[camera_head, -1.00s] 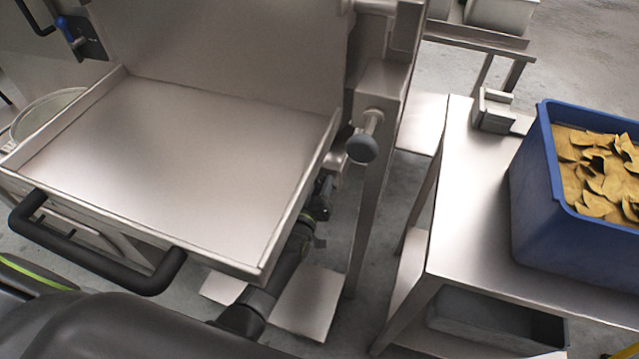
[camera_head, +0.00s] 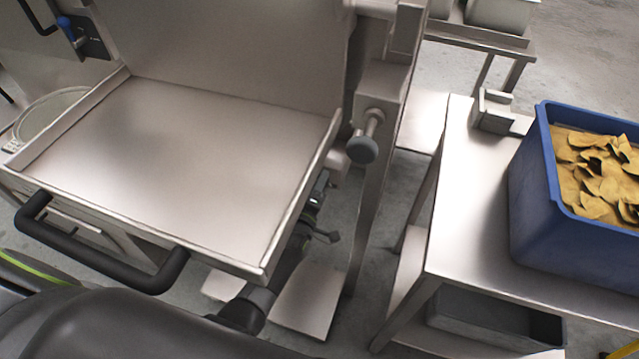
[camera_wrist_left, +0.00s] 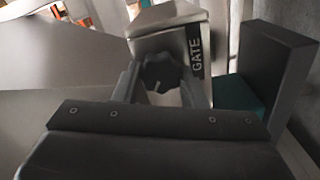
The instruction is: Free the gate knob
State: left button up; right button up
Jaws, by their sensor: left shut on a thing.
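The gate knob (camera_wrist_left: 160,74) is a dark, lobed knob in front of a metal box labelled GATE (camera_wrist_left: 196,48) in the left wrist view. My left gripper (camera_wrist_left: 160,92) is shut on the knob, with one finger on each side of it. In the head view my left gripper (camera_head: 322,186) is beside the right edge of the steel tray (camera_head: 190,160), low down, and partly hidden by it. I cannot make out the lobed knob there. My right gripper is not in view.
A round grey knob (camera_head: 362,150) sticks out from the steel post just right of my left gripper. A black handle (camera_head: 95,250) runs along the tray's front. A blue bin (camera_head: 535,200) of brown pieces stands on a steel table (camera_head: 465,230) at the right.

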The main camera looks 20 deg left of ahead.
pick_arm(q)
jog(key=shift+f+n, duration=0.1)
jog(key=shift+n, duration=0.2)
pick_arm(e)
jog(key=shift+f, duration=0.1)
pick_arm(q)
jog(key=o, duration=1)
jog(key=shift+s, duration=0.1)
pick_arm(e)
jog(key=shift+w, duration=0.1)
pick_arm(q)
jog(key=s+p, duration=0.4)
jog(key=s, duration=1.3)
jog(key=shift+s+a, duration=0.2)
jog(key=shift+a, duration=0.1)
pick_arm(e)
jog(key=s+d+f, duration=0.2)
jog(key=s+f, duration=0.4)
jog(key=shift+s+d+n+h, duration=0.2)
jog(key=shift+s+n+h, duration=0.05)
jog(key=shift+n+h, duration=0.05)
